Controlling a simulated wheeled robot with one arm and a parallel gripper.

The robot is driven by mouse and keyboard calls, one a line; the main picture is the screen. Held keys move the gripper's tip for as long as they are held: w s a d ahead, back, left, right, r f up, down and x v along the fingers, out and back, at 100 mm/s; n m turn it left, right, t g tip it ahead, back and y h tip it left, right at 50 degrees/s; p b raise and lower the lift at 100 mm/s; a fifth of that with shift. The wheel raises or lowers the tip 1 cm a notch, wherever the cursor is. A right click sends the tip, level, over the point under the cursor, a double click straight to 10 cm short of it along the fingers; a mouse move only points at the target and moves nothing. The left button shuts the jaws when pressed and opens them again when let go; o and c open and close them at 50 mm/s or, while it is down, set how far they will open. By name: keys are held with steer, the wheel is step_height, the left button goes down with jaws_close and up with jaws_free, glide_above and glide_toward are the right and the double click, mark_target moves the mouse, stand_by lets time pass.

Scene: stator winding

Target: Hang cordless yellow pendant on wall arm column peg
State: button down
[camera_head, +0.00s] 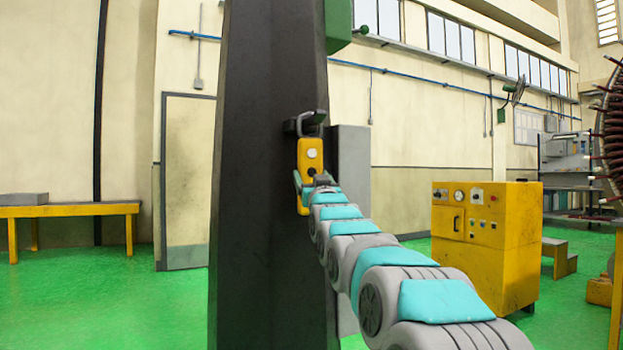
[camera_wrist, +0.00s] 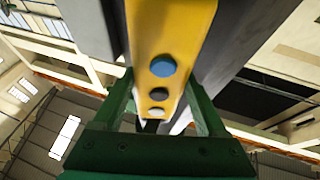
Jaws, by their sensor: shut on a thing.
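The yellow pendant (camera_head: 311,158) is upright against the dark wall arm column (camera_head: 258,230) in the head view, with a light button on its face. My gripper (camera_head: 305,184) is shut on its lower part. In the wrist view the pendant (camera_wrist: 170,35) rises between the green fingers of my gripper (camera_wrist: 160,98), showing blue, dark and pale buttons. A dark peg (camera_head: 315,117) juts from the column just above the pendant. A grey loop-like piece is beside the peg at the pendant's top; I cannot tell whether it is around the peg.
A yellow control cabinet (camera_head: 482,240) stands on the green floor to the right of my arm. A grey box-like panel (camera_head: 350,175) is just behind the column. A yellow bench (camera_head: 70,210) is far left. The floor left of the column is clear.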

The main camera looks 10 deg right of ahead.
jaws_free()
steer(key=shift+b+v, duration=0.6)
steer(key=shift+v, duration=3.3)
steer(key=s+f+g, duration=0.4)
steer(key=f, duration=0.6)
steer(key=s+f+g, duration=0.4)
steer(key=s+f, duration=0.1)
steer(key=f, duration=0.5)
steer(key=s+f+g, duration=0.4)
steer(key=f, duration=0.7)
steer(key=s+f+g, duration=0.4)
steer(key=s+f, duration=0.2)
steer(key=s, duration=0.6)
steer(key=s+f+g, duration=0.4)
steer(key=s+f, duration=0.3)
steer(key=s, duration=0.6)
steer(key=s+d+f+g+h, duration=0.1)
steer(key=s+f+g, duration=0.3)
steer(key=s, duration=0.9)
step_height(320, 180, down, 3)
steer(key=shift+r+m, duration=0.25)
steer(key=shift+m, duration=0.05)
